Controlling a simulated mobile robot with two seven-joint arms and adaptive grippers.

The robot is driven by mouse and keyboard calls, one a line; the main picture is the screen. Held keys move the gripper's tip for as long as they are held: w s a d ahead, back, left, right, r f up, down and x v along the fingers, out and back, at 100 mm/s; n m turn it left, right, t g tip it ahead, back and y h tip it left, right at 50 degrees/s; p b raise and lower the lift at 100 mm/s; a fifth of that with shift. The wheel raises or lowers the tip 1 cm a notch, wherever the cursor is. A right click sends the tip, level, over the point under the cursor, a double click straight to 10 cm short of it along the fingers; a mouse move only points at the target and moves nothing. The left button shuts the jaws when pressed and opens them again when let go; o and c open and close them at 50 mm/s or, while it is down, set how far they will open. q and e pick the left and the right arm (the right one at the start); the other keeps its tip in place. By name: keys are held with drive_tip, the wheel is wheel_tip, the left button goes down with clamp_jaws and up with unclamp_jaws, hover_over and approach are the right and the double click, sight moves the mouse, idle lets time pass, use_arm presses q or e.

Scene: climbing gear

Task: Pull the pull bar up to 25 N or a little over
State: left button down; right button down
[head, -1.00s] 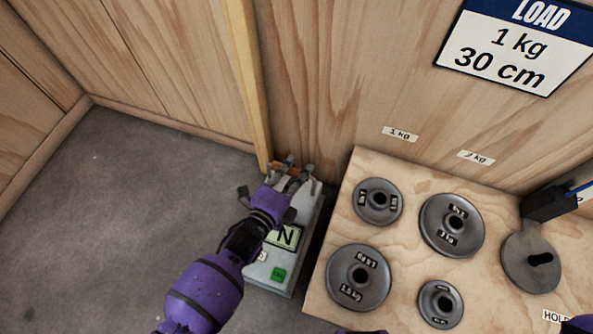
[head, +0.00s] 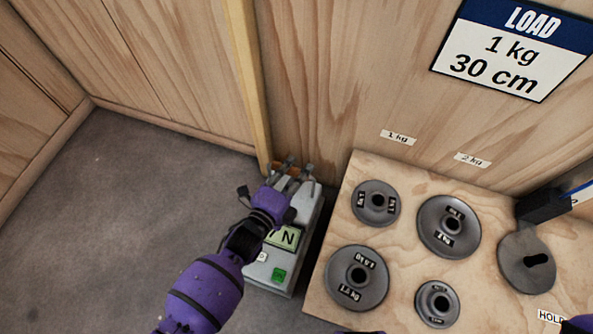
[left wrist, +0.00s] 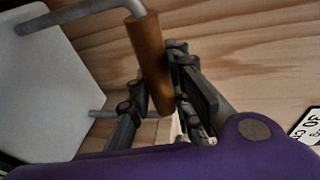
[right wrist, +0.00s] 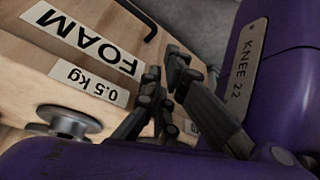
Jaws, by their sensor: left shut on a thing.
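The pull bar has an orange-brown grip (left wrist: 149,55) on a bent grey metal handle. My left gripper (left wrist: 154,96) is shut around this grip, one finger on each side. In the head view my left gripper (head: 290,180) is at the far end of the grey scale box (head: 308,225), with a bit of the orange grip (head: 275,169) showing. The box has a green display (head: 289,237) reading "N"; its digits are hidden behind my left wrist. My right gripper (right wrist: 163,77) holds nothing, its fingertips close together beside a wooden box.
A wooden board (head: 330,285) right of the scale holds several grey weight discs. A LOAD sign (head: 510,48) is on the wooden wall. A yellow wooden strip (head: 248,85) runs up behind the scale. Grey floor (head: 120,220) is clear at left. The right wrist view shows a FOAM label (right wrist: 92,46).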

use_arm(q)
drive_tip(key=shift+r, duration=0.25)
use_arm(e)
drive_tip(key=shift+s+d, duration=0.1)
drive_tip(key=shift+s, duration=0.2)
use_arm(q)
drive_tip(key=shift+f, duration=0.15)
use_arm(e)
drive_tip(key=shift+w+f, duration=0.15)
use_arm(q)
drive_tip(key=shift+f+b, duration=0.7)
drive_tip(key=shift+f, duration=0.2)
drive_tip(key=shift+f+b, duration=0.65)
drive_tip(key=shift+f, duration=0.2)
drive_tip(key=c, duration=1.6)
unclamp_jaws()
drive_tip(key=shift+o, duration=0.4)
use_arm(e)
drive_tip(key=shift+x, duration=0.9)
drive_tip(key=shift+f, duration=0.1)
use_arm(q)
drive_tip(key=v, duration=1.2)
